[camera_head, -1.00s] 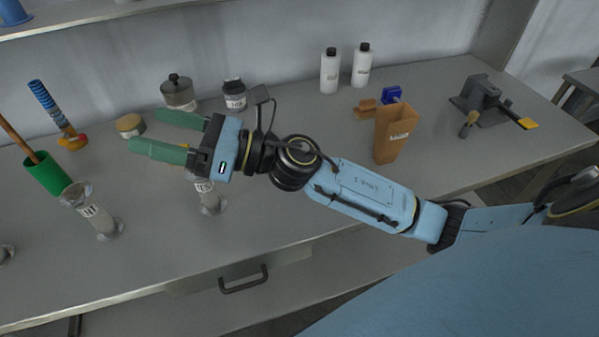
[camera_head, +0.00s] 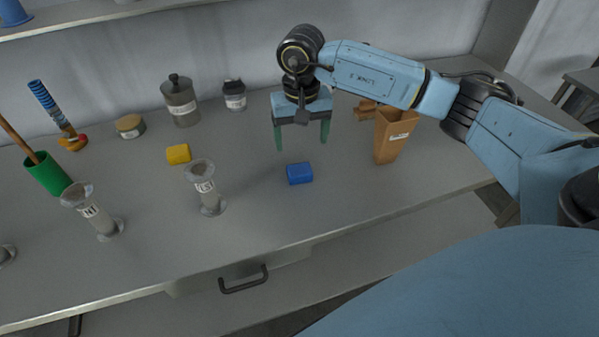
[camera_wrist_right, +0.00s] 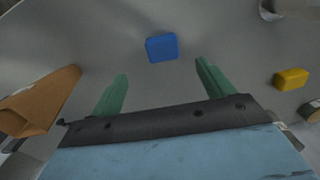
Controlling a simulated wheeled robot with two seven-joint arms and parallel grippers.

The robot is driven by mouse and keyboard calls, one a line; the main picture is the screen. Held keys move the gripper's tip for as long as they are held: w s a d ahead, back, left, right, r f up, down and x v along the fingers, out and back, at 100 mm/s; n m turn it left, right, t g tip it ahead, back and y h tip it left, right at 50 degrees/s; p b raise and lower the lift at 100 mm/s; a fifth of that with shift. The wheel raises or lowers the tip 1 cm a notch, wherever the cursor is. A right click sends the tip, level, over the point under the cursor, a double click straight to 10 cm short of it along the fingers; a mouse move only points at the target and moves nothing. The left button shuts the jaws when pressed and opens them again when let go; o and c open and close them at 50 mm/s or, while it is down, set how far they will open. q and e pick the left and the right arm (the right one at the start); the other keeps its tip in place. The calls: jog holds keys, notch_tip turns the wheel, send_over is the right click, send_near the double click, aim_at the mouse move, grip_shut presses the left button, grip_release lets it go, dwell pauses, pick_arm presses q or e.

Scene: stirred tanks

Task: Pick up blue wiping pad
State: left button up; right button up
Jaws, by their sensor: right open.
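The blue wiping pad (camera_head: 299,173) lies flat on the grey bench near its middle; it also shows in the right wrist view (camera_wrist_right: 161,47). My right gripper (camera_head: 301,144) points down just behind the pad, its two green fingers spread and empty. In the right wrist view the fingers (camera_wrist_right: 162,70) stand apart, with the pad beyond their tips and roughly centred between them. Nothing touches the pad. My left gripper is not in view.
A brown bag (camera_head: 391,136) stands to the right of the pad. A labelled glass cylinder (camera_head: 209,190) stands to its left, with a yellow pad (camera_head: 178,154) behind the cylinder. The bench in front of the blue pad is clear.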

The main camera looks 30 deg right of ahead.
send_over(299, 169)
jog(key=f, duration=0.6)
jog(key=shift+s, duration=0.35)
jog(key=f, duration=0.5)
jog(key=shift+w+f+p, duration=0.15)
jog(key=shift+w+p, duration=0.2)
jog(key=c, duration=1.1)
jog(key=shift+o, duration=0.2)
notch_tip(299, 169, up, 10)
jog(key=shift+r, duration=0.1)
